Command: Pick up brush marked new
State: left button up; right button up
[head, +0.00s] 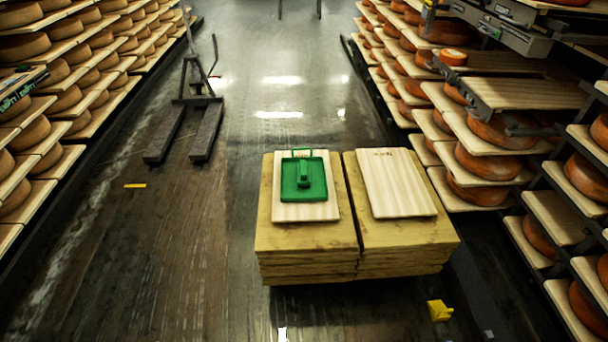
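A green brush-like block with a raised grip (303,174) lies in or on a flat green tray (290,193) with a thin loop handle at its far edge. I cannot tell whether the block and tray are separate pieces. No "new" marking is legible on it. The green tray rests on a pale wooden board (320,212) on top of the left stack of boards (300,240). Neither of my grippers shows in the head view.
A second stack (410,235) with a bare pale board (395,183) stands close on the right. Cheese shelves line the left (60,75) and right (490,150). A fork-legged trolley (185,115) stands back left. A small yellow object (438,311) is at front right.

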aim_at(303, 171)
jog(key=z, duration=3.15)
jog(key=u, duration=3.15)
jog(key=i+j+z, duration=0.1)
jog(key=i, duration=0.3)
jog(key=j, duration=0.1)
